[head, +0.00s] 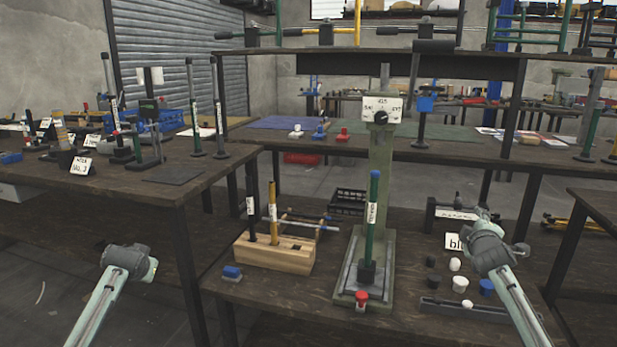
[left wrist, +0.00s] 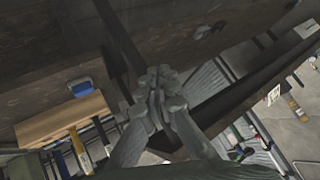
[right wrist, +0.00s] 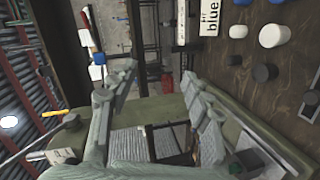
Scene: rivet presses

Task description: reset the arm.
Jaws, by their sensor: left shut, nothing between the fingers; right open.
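The task's own objects are my two arms. My left gripper (left wrist: 158,80) is shut with nothing between its fingers, beside the dark table edge in the left wrist view. In the head view, my left arm ends at the lower left, apart from the bench things. My right gripper (right wrist: 160,80) is open and empty in the right wrist view. In the head view, the right gripper (head: 485,222) is over the right part of the low bench, near the "blue" card (head: 453,242), which it partly hides. The green rivet press (head: 381,160) stands between the arms.
A green-handled rod (head: 372,215) stands upright at the press base. A wooden block (head: 290,256) holds upright rods to its left. A blue button (head: 232,272) and a red button (head: 361,297) are at the front. Small caps, including a white one (head: 460,284), lie at right.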

